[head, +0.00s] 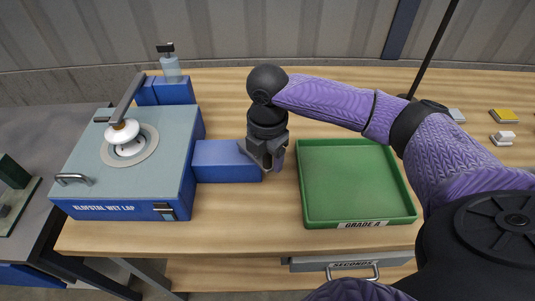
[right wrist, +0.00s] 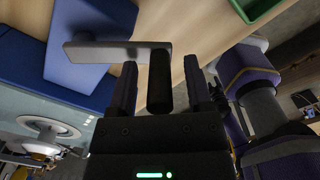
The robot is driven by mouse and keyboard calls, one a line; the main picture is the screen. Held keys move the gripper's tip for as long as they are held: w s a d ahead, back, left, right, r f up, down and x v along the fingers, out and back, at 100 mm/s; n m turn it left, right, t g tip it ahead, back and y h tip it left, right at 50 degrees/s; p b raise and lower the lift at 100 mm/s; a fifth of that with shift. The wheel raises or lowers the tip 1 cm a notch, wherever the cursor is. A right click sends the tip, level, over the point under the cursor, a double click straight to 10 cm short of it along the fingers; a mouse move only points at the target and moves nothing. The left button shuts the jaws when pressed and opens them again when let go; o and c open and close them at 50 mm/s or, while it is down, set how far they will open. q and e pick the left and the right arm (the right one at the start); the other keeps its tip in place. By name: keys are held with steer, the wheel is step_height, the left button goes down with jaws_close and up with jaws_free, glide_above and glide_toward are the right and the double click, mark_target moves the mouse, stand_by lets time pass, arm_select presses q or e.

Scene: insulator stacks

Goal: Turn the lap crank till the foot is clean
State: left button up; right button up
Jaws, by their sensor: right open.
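The blue wet lap (head: 95,208) stands at the left of the table, with a pale round lap plate (head: 148,152) in its top. A white insulator (head: 123,132) stands on the plate under a grey arm; it also shows in the right wrist view (right wrist: 45,128). Its foot's underside is hidden. In the right wrist view, the crank has a flat grey bar (right wrist: 100,52) and a black handle (right wrist: 160,85). My right gripper (head: 268,163) is at the end of the blue side housing (head: 223,161). Its open fingers (right wrist: 161,72) stand either side of the handle. My left gripper is out of view.
A green tray (head: 352,222) marked GRADE A lies just right of my right gripper. A SECONDS drawer (head: 350,265) is below the table front. Small blocks (head: 503,137) lie at the far right.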

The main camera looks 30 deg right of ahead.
jaws_close()
stand_by(1.0)
